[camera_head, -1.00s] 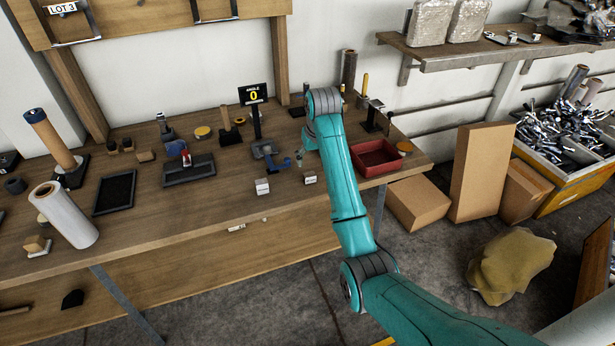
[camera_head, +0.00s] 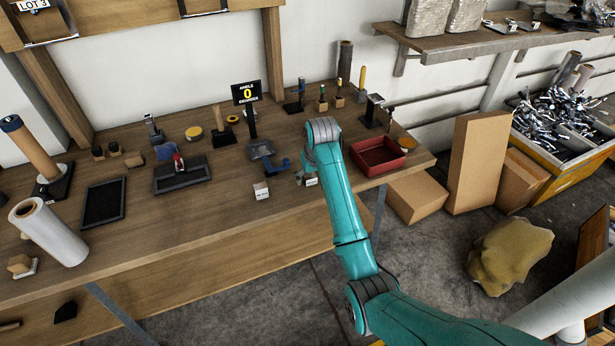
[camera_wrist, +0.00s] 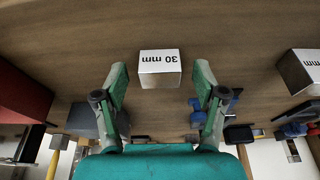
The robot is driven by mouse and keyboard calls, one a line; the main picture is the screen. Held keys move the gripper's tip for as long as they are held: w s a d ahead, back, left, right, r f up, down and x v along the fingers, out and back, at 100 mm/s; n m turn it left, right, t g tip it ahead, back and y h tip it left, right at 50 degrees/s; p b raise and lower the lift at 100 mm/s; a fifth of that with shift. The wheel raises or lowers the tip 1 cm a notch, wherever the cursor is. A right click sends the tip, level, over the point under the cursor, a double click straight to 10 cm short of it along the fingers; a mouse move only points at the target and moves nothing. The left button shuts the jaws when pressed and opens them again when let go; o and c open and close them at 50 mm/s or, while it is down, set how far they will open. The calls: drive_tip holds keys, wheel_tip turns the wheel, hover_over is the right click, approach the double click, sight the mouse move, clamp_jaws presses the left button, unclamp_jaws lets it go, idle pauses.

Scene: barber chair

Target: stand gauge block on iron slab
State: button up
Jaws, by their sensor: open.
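A gauge block (camera_wrist: 159,67) with a white face marked "30 mm" stands on the wooden bench in the wrist view. My gripper (camera_wrist: 160,78) is open, its fingers on either side of the view just short of this block, not touching it. In the head view the block (camera_head: 311,181) is partly visible beside my forearm, which hides most of the gripper. A second labelled block (camera_head: 261,191) stands to its left; it also shows at the wrist view's right edge (camera_wrist: 303,70). A dark slab (camera_head: 170,185) with a red-tipped item on it lies farther left, possibly the iron slab.
A red tray (camera_head: 378,167) is right of my arm; a blue clamp-like tool (camera_head: 279,165) is just left. A display stand reading 0 (camera_head: 247,93) rises behind. A flat dark framed plate (camera_head: 104,203) and a pale roll (camera_head: 48,232) lie left. Bench front between is clear.

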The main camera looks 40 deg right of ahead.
clamp_jaws()
